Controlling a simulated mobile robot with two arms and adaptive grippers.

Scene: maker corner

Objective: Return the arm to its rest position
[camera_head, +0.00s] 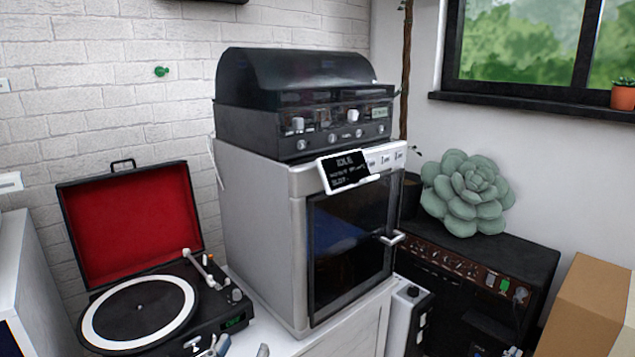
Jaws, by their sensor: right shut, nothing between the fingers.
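Small grey tips, seemingly of my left gripper (240,349), show at the bottom edge, in front of the white cabinet and beside the record player. Most of this gripper is cut off by the frame, and I cannot tell its opening. My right gripper (492,351) shows only in small dark parts at the bottom edge, in front of the black amplifier. It is shut and empty. Neither gripper is seen holding anything.
A record player (138,307) with a raised red lid stands left of a grey glass-doored machine (262,235). A black device (300,122) sits on that machine. A green succulent cushion (467,195) rests on the amplifier (450,253). A cardboard box (585,305) is at right.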

